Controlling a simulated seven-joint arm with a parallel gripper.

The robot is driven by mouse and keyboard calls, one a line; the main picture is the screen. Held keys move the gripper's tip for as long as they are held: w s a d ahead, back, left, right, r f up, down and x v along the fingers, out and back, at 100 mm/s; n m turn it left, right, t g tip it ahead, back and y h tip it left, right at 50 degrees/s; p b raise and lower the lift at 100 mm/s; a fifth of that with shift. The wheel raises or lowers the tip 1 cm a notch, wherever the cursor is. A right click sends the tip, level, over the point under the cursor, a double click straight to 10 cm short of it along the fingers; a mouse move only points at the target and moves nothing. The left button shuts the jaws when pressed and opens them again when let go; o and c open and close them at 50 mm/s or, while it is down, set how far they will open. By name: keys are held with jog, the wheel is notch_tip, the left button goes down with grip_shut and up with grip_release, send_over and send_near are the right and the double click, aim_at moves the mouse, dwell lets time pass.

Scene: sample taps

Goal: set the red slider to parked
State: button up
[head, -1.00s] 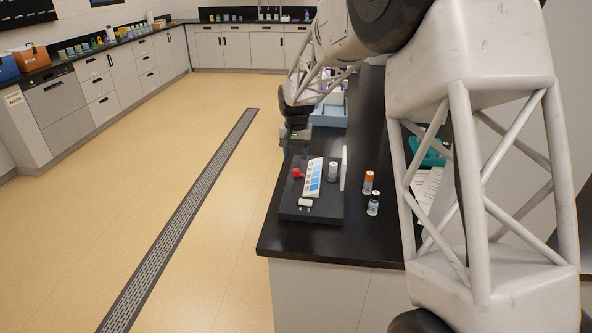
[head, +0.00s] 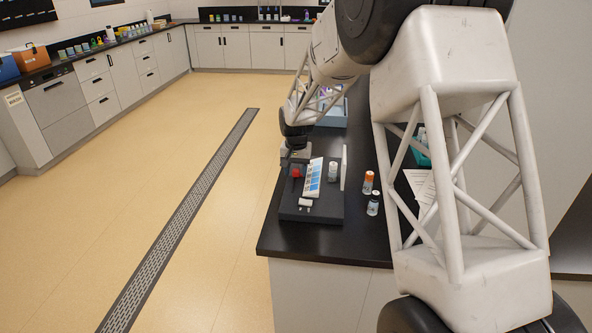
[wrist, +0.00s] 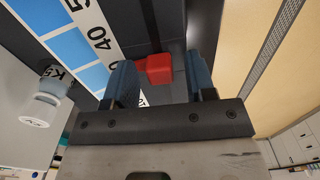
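The red slider (head: 296,173) is a small red knob at the left side of a dark board (head: 321,214) on the black bench. A white scale panel with blue blocks (head: 314,177) stands to its right. My gripper (head: 291,160) is just behind the red slider in the head view. In the wrist view my gripper (wrist: 161,82) is open, its two blue fingers apart, and the red slider (wrist: 158,68) shows between them, nearer the left finger. I cannot tell whether a finger touches it. The scale numbers 40 and 50 show beside it; the parked mark is not readable.
A white-capped vial (head: 332,173) stands on the board beside the panel, next to an upright white plate (head: 344,168). The bench (head: 300,241) is clear in front.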

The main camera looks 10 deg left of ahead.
grip_shut()
jog(key=w, duration=1.1)
jog(key=shift+w, duration=0.1)
jog(key=shift+o, duration=0.3)
grip_release()
jog(key=shift+r, duration=0.15)
notch_tip(320, 180, up, 8)
jog(key=shift+f, duration=0.25)
jog(key=shift+r, duration=0.1)
